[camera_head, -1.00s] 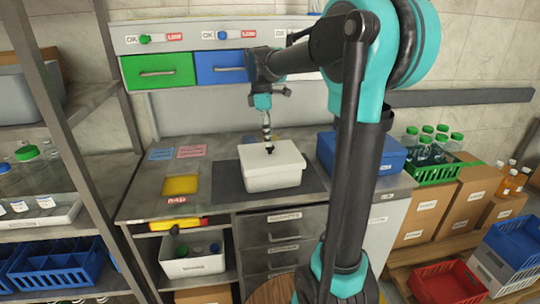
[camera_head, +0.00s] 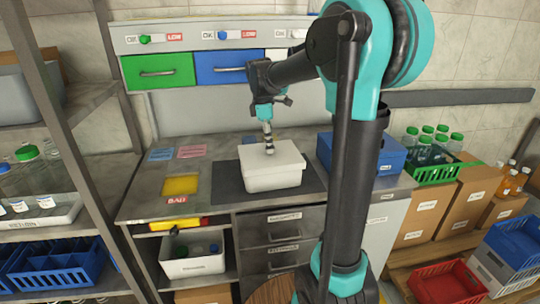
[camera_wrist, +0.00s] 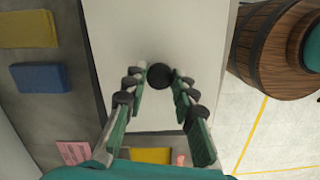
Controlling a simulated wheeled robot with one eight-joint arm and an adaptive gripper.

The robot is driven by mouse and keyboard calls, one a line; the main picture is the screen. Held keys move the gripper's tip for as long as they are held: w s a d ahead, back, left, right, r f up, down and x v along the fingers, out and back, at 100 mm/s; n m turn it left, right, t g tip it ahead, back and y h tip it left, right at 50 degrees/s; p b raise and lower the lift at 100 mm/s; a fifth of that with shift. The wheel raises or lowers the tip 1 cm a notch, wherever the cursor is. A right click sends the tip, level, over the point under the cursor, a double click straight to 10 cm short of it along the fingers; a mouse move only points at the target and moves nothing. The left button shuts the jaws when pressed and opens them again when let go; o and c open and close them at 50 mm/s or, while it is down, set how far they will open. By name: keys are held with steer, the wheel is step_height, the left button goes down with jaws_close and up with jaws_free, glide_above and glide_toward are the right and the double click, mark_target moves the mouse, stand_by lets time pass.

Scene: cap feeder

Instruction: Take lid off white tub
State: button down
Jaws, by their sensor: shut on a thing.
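The white tub (camera_head: 273,182) stands on a dark mat on the workbench. Its white lid (camera_head: 287,157) sits on top and looks level; I see no clear gap under it. My gripper (camera_head: 269,148) points down at the lid's middle. In the wrist view, the fingers of my gripper (camera_wrist: 160,80) are shut on the round black lid knob (camera_wrist: 158,74), one on each side. The pale lid (camera_wrist: 150,38) fills the space beneath them. In the head view the knob is hidden by the fingertips.
A blue box (camera_head: 390,157) stands close to the tub's right. Left of the dark mat (camera_head: 229,180) lie a yellow pad (camera_head: 180,185) and pink and blue cards. Green and blue drawers (camera_head: 220,69) hang above the back. Bare bench shows left of the mat.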

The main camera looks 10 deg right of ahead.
steer(key=shift+r, duration=0.1)
step_height(320, 180, up, 21)
stand_by(0.7)
steer(key=shift+r, duration=1.45)
